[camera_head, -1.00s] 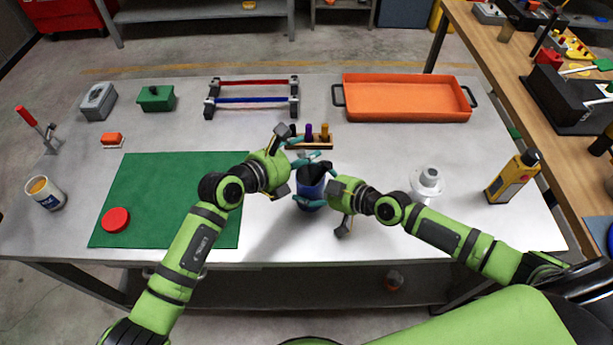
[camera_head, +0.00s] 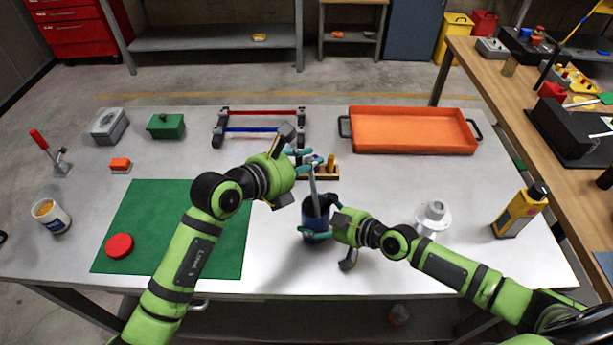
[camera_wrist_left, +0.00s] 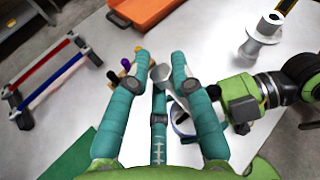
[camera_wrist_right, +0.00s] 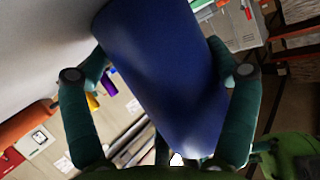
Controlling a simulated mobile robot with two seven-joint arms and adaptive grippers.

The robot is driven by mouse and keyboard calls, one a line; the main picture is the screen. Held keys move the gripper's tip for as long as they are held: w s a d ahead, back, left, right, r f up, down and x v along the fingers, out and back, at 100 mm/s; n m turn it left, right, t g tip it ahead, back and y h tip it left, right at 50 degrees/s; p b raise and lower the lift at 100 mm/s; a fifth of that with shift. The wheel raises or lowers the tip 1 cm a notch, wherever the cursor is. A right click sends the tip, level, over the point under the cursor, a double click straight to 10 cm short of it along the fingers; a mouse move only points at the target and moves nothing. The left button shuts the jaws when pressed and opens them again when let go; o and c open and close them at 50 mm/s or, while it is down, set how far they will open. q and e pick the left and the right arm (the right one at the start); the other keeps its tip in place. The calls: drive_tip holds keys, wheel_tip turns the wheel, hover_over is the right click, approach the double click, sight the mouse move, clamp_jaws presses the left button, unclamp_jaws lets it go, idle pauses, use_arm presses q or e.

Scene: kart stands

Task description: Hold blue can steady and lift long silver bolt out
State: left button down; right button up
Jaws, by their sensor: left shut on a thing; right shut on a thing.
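The blue can (camera_head: 315,230) stands upright near the table's front middle and fills the right wrist view (camera_wrist_right: 165,75). My right gripper (camera_head: 319,217) is shut around its sides from the right. The long silver bolt (camera_head: 313,186) stands nearly upright, its lower part inside the can's mouth. My left gripper (camera_head: 306,160) is above the can, shut on the bolt's upper end. The left wrist view shows the bolt's grey head (camera_wrist_left: 160,73) between the fingers and the can's rim (camera_wrist_left: 182,122) below. The bolt's lower tip is hidden by the can.
A wooden holder with coloured pegs (camera_head: 330,172) stands just behind the can. A white flanged spool (camera_head: 433,216) is to the right, near my right arm. A green mat (camera_head: 170,225) lies left, under my left arm. An orange tray (camera_head: 410,130) is at the back right.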

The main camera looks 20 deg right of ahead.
use_arm(q)
drive_tip(key=shift+s+d+r, duration=0.1)
drive_tip(key=shift+r, duration=1.2)
use_arm(e)
drive_tip(key=o, duration=0.9)
drive_tip(key=shift+o, duration=0.2)
drive_tip(key=v, duration=1)
drive_tip(key=shift+s+d+r, duration=0.1)
drive_tip(key=shift+s+d, duration=0.15)
drive_tip(key=shift+s, duration=0.05)
drive_tip(key=shift+s+d+r, duration=0.3)
drive_tip(key=shift+s+r, duration=0.05)
drive_tip(key=shift+s, duration=0.1)
